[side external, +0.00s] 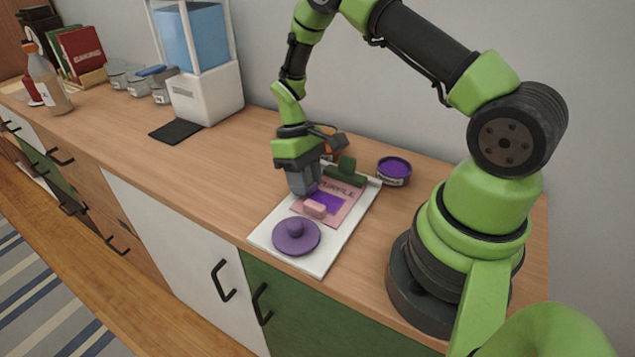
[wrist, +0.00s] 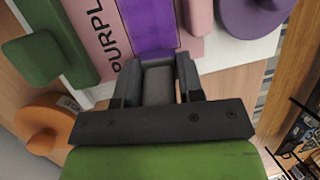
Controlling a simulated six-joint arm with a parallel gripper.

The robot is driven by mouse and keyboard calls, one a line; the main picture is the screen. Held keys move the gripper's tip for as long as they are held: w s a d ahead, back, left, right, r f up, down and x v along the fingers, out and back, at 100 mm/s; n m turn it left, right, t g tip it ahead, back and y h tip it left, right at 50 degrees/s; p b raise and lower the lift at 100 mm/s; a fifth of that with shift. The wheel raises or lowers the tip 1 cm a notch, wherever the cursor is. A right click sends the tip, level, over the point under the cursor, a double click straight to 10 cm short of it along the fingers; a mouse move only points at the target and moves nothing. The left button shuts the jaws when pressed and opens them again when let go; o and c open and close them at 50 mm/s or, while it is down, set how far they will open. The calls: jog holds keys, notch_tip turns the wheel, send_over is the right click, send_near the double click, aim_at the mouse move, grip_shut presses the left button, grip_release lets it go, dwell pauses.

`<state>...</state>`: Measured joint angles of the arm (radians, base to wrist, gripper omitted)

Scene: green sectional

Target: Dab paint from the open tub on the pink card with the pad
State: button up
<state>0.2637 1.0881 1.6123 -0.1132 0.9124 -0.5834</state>
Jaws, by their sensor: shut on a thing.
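The pink card (side external: 345,205), printed with "PURPLE", lies on a white board (side external: 270,236). It also shows in the wrist view (wrist: 103,43). A bright purple area (side external: 328,201) shows over the card beside my gripper, and in the wrist view (wrist: 145,25) it lies just ahead of the fingers. The open tub (side external: 394,172) holds purple paint and stands right of the board. My gripper (side external: 304,188) points down low over the card, shut on a grey piece (wrist: 158,82), seemingly the pad's grip. Its underside and any contact with the card are hidden.
A round purple knobbed piece (side external: 296,237), a pink block (side external: 315,208) and a green knobbed block (side external: 345,172) lie close around my gripper. An orange knobbed piece (wrist: 42,125) sits behind it. A white dispenser (side external: 205,90) stands farther left. The counter between is mostly clear.

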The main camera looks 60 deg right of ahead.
jog(key=shift+s+r, duration=0.1)
jog(key=shift+r, duration=4.05)
